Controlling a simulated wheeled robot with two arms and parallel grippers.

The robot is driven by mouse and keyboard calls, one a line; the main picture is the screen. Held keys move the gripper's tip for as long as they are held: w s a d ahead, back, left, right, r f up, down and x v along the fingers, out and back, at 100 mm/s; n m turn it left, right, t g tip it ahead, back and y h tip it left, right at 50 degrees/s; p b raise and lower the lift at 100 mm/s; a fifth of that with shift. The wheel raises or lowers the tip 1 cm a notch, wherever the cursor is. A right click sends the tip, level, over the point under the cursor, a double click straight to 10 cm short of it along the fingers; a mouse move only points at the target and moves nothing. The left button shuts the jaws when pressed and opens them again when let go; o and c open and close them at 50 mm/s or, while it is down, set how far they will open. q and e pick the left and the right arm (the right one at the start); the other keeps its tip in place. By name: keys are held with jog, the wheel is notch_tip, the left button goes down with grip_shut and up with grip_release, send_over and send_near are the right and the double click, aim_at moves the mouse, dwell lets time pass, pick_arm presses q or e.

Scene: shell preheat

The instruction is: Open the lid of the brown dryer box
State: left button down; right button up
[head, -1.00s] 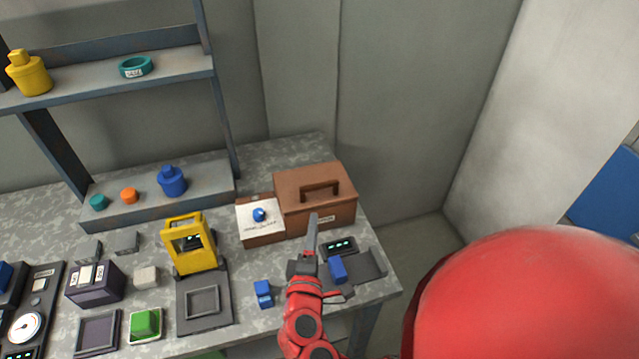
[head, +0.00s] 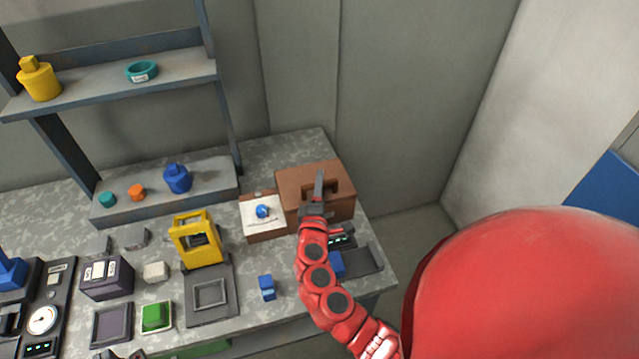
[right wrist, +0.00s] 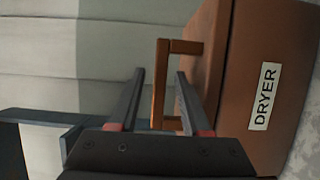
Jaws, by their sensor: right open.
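The brown dryer box (head: 291,186) stands at the back right of the table with its lid closed. Its side carries a DRYER label (right wrist: 263,97) in the right wrist view. A brown handle (right wrist: 160,84) rises from the lid; in the head view my gripper partly hides it. My right gripper (head: 319,176) is over the box, at the handle. In the right wrist view its open fingers (right wrist: 158,88) point at the handle, whose near bar shows between them. I cannot tell whether a finger touches it.
A yellow frame device (head: 197,240) and a small blue block (head: 266,287) are nearer the front. A shelf unit (head: 110,98) stands at the back left. Wall is behind.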

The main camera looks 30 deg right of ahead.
grip_shut()
dwell(1.3)
